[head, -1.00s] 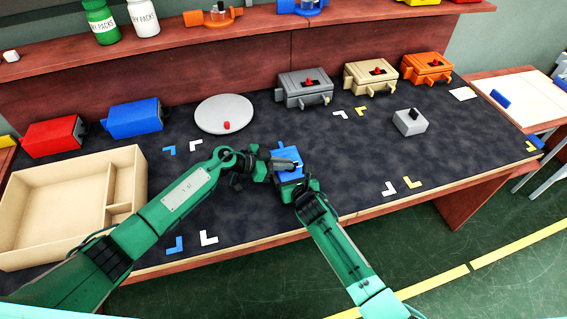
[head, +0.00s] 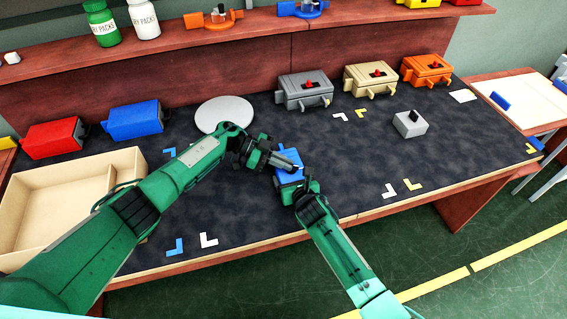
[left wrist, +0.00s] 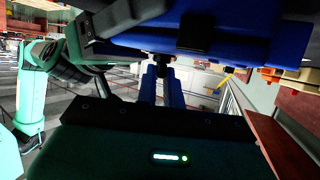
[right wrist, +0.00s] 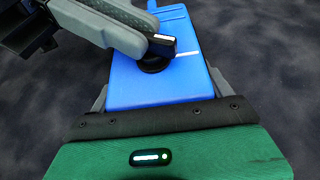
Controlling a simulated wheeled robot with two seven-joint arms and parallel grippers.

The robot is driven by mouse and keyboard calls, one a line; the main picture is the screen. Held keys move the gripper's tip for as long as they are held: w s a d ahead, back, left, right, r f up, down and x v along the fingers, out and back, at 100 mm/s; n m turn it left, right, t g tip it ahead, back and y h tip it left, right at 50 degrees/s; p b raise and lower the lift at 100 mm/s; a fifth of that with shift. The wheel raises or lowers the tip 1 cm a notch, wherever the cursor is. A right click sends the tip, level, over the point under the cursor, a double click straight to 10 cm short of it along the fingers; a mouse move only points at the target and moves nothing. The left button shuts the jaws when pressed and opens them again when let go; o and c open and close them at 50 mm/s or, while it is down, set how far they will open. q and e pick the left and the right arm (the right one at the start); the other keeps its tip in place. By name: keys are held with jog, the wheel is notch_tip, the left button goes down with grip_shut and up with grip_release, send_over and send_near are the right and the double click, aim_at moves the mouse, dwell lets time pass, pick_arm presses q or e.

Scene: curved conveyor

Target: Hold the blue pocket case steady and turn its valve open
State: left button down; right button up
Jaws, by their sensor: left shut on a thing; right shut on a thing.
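The blue pocket case (head: 287,176) is just above or on the dark mat at the table's front middle; I cannot tell which. My right gripper (head: 303,188) is shut on it, with a finger along each side in the right wrist view, where the case's blue face (right wrist: 135,88) shows. My left gripper (head: 294,167) is over the case and shut on its valve. A white line marks the case beside the valve. The left wrist view is dark and close.
A wooden divided tray (head: 60,215) stands at left, near red (head: 52,138) and larger blue (head: 135,118) cases. A round white plate (head: 224,112) lies behind my left arm. Grey (head: 303,92), tan (head: 370,80) and orange (head: 427,70) cases stand at the back. The mat's right front is clear.

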pick_arm(q)
jog(key=shift+w+f+m+g+y, duration=0.15)
jog(key=shift+m+g+y, duration=0.25)
jog(key=shift+m+g, duration=0.45)
jog(key=c, duration=1.5)
grip_release()
jog(key=v, duration=1.2)
